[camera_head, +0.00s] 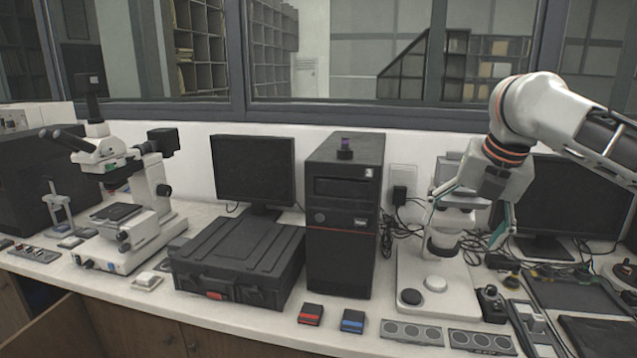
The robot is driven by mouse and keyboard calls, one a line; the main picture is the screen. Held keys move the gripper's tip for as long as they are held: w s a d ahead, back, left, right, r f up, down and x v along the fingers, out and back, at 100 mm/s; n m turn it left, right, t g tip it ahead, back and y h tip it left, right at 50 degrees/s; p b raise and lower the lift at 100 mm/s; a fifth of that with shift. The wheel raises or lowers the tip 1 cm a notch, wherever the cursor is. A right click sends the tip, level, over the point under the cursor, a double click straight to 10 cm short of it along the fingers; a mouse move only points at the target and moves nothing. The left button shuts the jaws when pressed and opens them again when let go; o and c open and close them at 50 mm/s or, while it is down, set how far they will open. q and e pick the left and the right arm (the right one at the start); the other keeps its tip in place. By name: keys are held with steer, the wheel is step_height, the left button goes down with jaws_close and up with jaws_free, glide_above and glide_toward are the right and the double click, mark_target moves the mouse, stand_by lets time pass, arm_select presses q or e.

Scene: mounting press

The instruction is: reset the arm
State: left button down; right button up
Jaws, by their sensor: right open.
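My right arm comes in from the right edge, and its gripper (466,222) hangs with its fingers pointing down. Its two fingers, with greenish pads, are spread apart, and nothing shows between them in its grasp. In this view the gripper overlaps the upper part of a white bench instrument (408,268) with a flat base; I cannot tell how far apart they are in depth. My left gripper is not in view.
A black case (235,258), a microscope (125,215) and monitors (252,170) stand on the white bench. Red (310,314) and blue (353,320) small boxes lie near the front edge. Cables lie at right.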

steer(key=s+a+f+m+t+y, duration=0.15)
steer(key=a+f+m, duration=0.25)
steer(key=a+f, duration=0.5)
steer(key=a+f+m+y, duration=0.3)
steer(key=a+f+m, duration=0.15)
steer(key=f, duration=0.75)
steer(key=a+f+m+t+y, duration=0.1)
steer(key=a+f+m+y, duration=0.15)
steer(key=a+f, duration=0.65)
steer(key=s+d+f+m+t+h, duration=0.1)
steer(key=s+d+f+m, duration=0.35)
steer(key=f, duration=0.35)
steer(key=s+d+f+m+t+h, duration=0.1)
steer(key=s+d+f+m+t, duration=0.15)
steer(key=s+f+m, duration=0.35)
steer(key=s+d+f+m+h, duration=0.1)
steer(key=s+d+f+m, duration=0.1)
steer(key=s+d+f, duration=0.3)
steer(key=s+d+f+m+h, duration=0.2)
steer(key=s+d, duration=0.4)
steer(key=s, duration=0.4)
step_height(320, 180, down, 3)
steer(key=shift+r+m+h, duration=0.1)
steer(key=shift+m+h, duration=0.2)
steer(key=shift+m, duration=0.25)
